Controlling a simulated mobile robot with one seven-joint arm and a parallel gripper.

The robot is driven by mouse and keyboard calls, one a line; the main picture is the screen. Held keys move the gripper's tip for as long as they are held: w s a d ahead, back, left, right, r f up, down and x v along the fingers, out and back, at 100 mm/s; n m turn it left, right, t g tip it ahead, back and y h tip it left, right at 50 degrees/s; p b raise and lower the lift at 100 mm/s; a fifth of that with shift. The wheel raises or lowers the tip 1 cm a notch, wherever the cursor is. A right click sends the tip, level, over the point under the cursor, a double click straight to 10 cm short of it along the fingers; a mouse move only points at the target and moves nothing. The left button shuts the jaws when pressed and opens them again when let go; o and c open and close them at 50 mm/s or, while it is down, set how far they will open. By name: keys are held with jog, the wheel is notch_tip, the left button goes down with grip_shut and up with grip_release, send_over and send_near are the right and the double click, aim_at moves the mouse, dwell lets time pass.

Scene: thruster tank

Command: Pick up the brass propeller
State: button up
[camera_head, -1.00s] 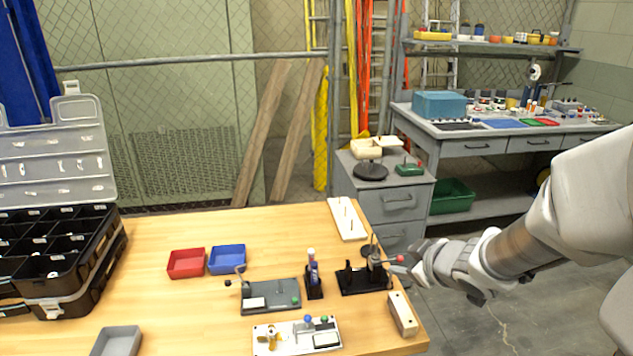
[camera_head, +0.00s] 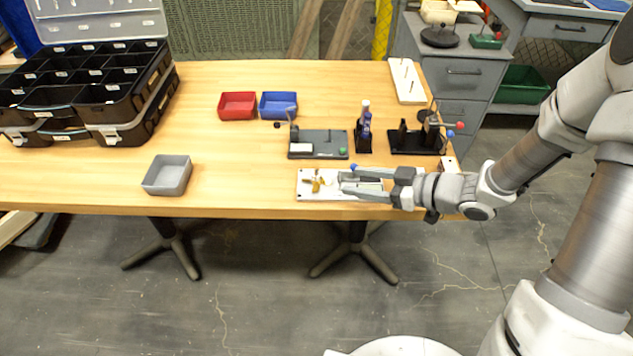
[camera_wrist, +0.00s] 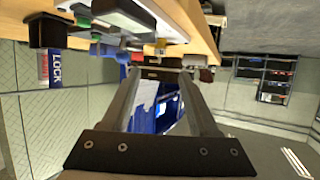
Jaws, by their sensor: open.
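The brass propeller (camera_head: 316,184) is a small gold-coloured piece at the left part of a white plate (camera_head: 305,195) near the table's front edge. My gripper (camera_head: 347,181) reaches in from the right, over the same plate, with its fingers pointing left toward the propeller. The jaws are open with nothing seen between them, and the fingertips are a short way right of the propeller. In the wrist view, both fingers (camera_wrist: 160,75) show apart. A small yellowish spot beyond them is too small to name surely. My gripper hides the plate's right part.
Behind the plate are a grey fixture (camera_head: 318,145), a bottle in a black stand (camera_head: 363,135) and a black fixture (camera_head: 415,142). Red (camera_head: 238,106) and blue (camera_head: 278,105) bins sit farther back. A grey tray (camera_head: 167,175) stands left, with clear tabletop between it and the plate.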

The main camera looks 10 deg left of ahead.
aim_at(323, 186)
jog(key=b+x, duration=0.1)
jog(key=x, duration=0.3)
jog(key=shift+w+a+f, duration=0.15)
jog(key=shift+a+f, duration=0.05)
jog(key=shift+a, duration=0.05)
jog(key=b+x, duration=0.1)
jog(key=x, duration=0.4)
jog(key=shift+a+b, duration=0.1)
jog(key=shift+b, duration=0.3)
grip_shut()
